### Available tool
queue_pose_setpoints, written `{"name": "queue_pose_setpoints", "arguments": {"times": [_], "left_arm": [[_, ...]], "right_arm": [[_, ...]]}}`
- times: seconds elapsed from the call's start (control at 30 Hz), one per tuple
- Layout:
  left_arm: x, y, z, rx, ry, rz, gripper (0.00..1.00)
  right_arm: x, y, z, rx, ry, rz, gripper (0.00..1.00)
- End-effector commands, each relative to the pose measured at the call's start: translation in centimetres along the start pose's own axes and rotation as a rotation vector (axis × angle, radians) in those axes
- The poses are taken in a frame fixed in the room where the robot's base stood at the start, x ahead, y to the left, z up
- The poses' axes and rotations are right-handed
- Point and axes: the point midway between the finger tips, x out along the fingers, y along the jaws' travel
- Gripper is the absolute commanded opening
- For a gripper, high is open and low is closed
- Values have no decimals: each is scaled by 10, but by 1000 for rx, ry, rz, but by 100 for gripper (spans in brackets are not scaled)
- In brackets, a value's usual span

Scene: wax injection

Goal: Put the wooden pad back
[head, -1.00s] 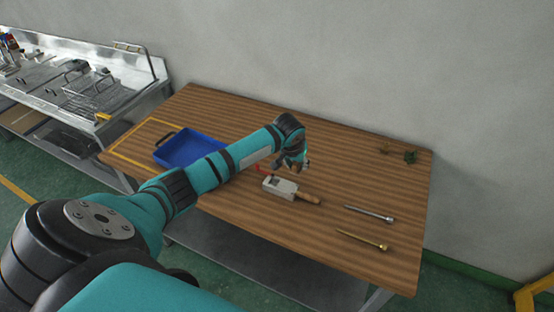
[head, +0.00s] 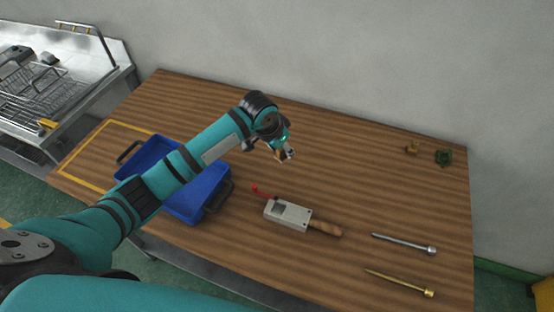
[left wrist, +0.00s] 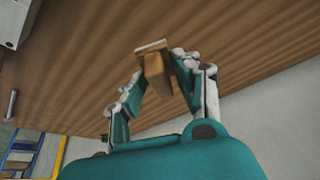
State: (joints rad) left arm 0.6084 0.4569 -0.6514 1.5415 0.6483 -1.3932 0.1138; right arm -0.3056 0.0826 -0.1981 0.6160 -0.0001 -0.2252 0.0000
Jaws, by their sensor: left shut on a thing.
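The wooden pad (left wrist: 154,68) is a small brown block with a paler flat piece at its end. My left gripper (left wrist: 160,72) is shut on it, with a finger on each side, in the left wrist view. In the head view my left gripper (head: 286,154) hangs over the back middle of the wooden table, beyond the grey-white tool. The pad is small there and mostly hidden by the fingers. My right gripper is not in view.
The grey-white tool (head: 287,215) with a wooden handle and red tip lies mid-table. A blue tray (head: 204,194) stands left, partly under my arm. Two metal rods (head: 404,244) lie right. Small brown (head: 412,148) and green (head: 443,157) pieces sit at the back right.

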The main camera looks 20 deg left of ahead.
Motion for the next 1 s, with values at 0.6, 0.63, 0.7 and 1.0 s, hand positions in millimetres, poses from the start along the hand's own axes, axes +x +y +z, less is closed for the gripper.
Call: {"name": "queue_pose_setpoints", "arguments": {"times": [0.6,0.63,0.7,1.0], "left_arm": [[61,0,25,-2,2,-3,6],[61,0,25,-2,3,-3,6],[61,0,25,-2,2,-3,6],[63,-1,26,-2,2,-3,45]], "right_arm": [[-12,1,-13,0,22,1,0],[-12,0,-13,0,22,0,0],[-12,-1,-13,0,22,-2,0],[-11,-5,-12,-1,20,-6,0]]}}
